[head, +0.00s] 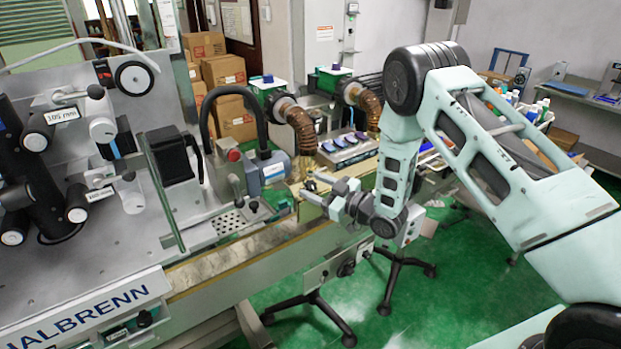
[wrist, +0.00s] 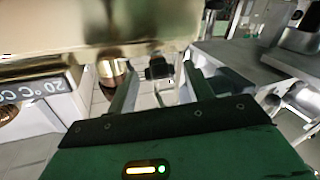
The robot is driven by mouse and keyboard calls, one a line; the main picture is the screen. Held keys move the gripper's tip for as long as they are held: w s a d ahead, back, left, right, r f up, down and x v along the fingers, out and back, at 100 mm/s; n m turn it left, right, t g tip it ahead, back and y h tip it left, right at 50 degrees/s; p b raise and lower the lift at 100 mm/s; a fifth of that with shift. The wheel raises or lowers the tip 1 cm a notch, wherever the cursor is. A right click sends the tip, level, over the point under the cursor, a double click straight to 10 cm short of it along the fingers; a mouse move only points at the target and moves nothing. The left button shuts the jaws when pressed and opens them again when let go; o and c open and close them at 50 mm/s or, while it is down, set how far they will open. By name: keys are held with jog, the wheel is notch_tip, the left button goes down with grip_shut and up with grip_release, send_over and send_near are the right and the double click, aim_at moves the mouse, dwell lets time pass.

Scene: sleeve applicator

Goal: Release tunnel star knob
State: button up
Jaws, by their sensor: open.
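The star knob (wrist: 158,69) is a small dark knob below the edge of a brass-coloured housing (wrist: 100,32) in the wrist view. My gripper (wrist: 162,82) is open, with one finger on each side of the knob. I see gaps between the knob and both fingers; whether the fingertips reach its full depth I cannot tell. In the head view my gripper (head: 311,188) is at the tunnel on the conveyor's far side. A small dark shape shows between its fingers there, too small to make out clearly.
The labelling machine (head: 90,190) fills the left. Ribbed brown hoses (head: 304,128) rise at the tunnel, close behind my gripper. A tripod stand (head: 393,275) is on the green floor.

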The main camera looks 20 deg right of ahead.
jog(key=shift+x, duration=1)
jog(key=c, duration=1)
jog(key=shift+o, duration=0.2)
jog(key=shift+f+n+g+y+b, duration=0.2)
jog(key=shift+n+g+y+b, duration=0.4)
jog(key=shift+n+b, duration=0.35)
jog(key=shift+r+n+g+y+b, duration=0.15)
jog(key=shift+n+g+y+b, duration=0.35)
jog(key=shift+n+g+b, duration=0.45)
